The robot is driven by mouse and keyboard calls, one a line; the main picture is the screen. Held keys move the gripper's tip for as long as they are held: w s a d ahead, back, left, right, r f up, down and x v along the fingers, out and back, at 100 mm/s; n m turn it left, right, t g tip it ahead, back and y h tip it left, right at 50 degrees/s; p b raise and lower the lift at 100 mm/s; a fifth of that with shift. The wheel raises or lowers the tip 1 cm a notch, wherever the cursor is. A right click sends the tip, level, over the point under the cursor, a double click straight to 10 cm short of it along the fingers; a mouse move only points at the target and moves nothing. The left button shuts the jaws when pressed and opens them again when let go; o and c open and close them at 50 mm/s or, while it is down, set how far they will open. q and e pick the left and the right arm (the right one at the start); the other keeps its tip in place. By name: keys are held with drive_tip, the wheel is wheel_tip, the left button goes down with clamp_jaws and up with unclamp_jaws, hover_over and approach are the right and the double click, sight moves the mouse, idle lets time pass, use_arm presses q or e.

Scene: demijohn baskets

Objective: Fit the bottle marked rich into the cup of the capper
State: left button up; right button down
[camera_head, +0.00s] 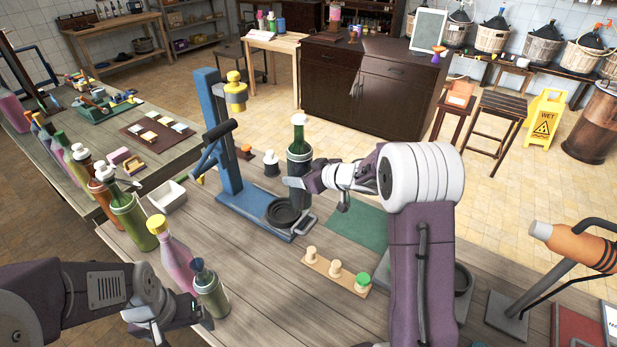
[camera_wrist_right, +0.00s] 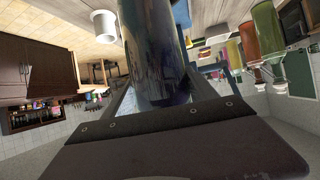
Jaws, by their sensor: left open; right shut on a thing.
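The capper (camera_head: 227,130) is a blue upright frame with a yellow head, a black lever and a round black cup (camera_head: 284,212) on its base. My right gripper (camera_head: 299,181) is shut on a dark bottle (camera_head: 299,160) with a green neck and pale top. The bottle is upright, just behind the cup in the head view; whether its bottom touches anything is unclear. Its dark body fills the middle of the right wrist view (camera_wrist_right: 155,50). I cannot read a "rich" mark. My left gripper (camera_head: 190,312) is open beside a green bottle with a dark-blue cap (camera_head: 210,288).
A pink bottle with a yellow cap (camera_head: 173,252) and several other bottles line the left side. A white box (camera_head: 168,197), a wooden strip with stoppers (camera_head: 336,272) and a green mat (camera_head: 355,224) lie on the bench.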

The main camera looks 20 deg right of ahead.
drive_tip(key=w+a+f+b, duration=0.1)
drive_tip(key=w+a+f, duration=0.3)
drive_tip(key=f, duration=0.3)
drive_tip(key=shift+w+a+f, duration=0.25)
drive_tip(key=shift+a+f, duration=0.05)
drive_tip(key=shift+a, duration=0.25)
drive_tip(key=shift+f, duration=0.15)
drive_tip(key=shift+c, duration=1.3)
unclamp_jaws()
drive_tip(key=shift+s+f, duration=0.15)
drive_tip(key=shift+f, duration=0.05)
drive_tip(key=shift+r, duration=0.1)
